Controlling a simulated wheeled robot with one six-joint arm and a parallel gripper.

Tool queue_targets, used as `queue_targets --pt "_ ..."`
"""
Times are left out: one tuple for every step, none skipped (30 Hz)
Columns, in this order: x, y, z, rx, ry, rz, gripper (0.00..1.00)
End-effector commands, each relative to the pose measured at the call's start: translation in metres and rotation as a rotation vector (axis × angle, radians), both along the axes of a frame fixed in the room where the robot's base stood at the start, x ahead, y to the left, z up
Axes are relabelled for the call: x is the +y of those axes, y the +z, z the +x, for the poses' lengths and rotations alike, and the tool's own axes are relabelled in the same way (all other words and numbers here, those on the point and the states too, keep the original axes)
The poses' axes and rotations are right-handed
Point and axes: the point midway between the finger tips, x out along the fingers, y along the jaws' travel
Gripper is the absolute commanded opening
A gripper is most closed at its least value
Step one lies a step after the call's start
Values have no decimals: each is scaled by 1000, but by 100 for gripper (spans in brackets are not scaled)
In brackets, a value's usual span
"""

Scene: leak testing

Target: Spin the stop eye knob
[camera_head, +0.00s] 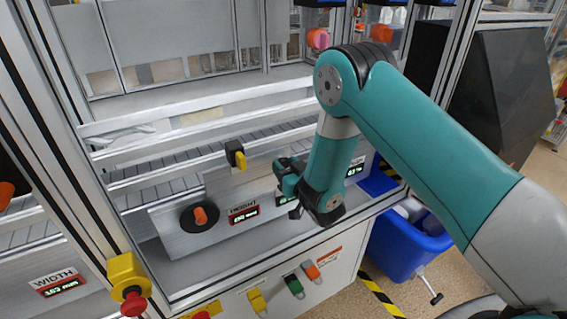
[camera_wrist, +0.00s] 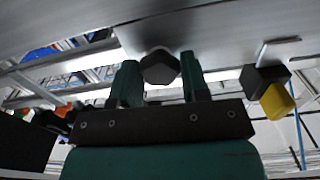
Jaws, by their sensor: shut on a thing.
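A dark, faceted knob (camera_wrist: 160,67) shows in the wrist view between the two teal fingers of my gripper (camera_wrist: 158,78). I take it to be the stop eye knob; no label for it is readable. My gripper is shut on it, and the knob sits against a pale panel. In the head view my gripper (camera_head: 284,174) is at the slanted grey panel (camera_head: 180,240), right of the HEIGHT readout (camera_head: 244,214). There the knob is hidden behind my gripper and wrist.
A black block with a yellow part (camera_head: 236,157) juts out left of my gripper; it also shows in the wrist view (camera_wrist: 275,97). An orange-handled black dial (camera_head: 200,217) is further left. Metal rails (camera_head: 190,165) run behind. A blue bin (camera_head: 392,250) stands lower right.

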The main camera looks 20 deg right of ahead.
Motion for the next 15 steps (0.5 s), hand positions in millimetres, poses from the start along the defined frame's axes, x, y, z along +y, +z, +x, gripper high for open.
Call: queue_targets --pt "0 4 0 15 0 50 0" --pt "0 5 0 27 -1 92 0" --pt "0 6 0 46 -1 161 0" --pt "0 6 -1 61 -1 213 0" --pt "0 6 0 76 -1 271 0" --pt "0 6 0 94 -1 343 0" --pt "0 5 0 109 -1 396 0" --pt "0 5 0 123 -1 450 0" --pt "0 5 0 141 -1 520 0" --pt "0 4 0 155 -1 572 0" --pt "0 4 0 169 -1 626 0" --pt "0 4 0 187 -1 693 0" --pt "0 4 0 200 -1 743 0" --pt "0 3 0 212 -1 789 0" --pt "0 3 0 227 -1 844 0"
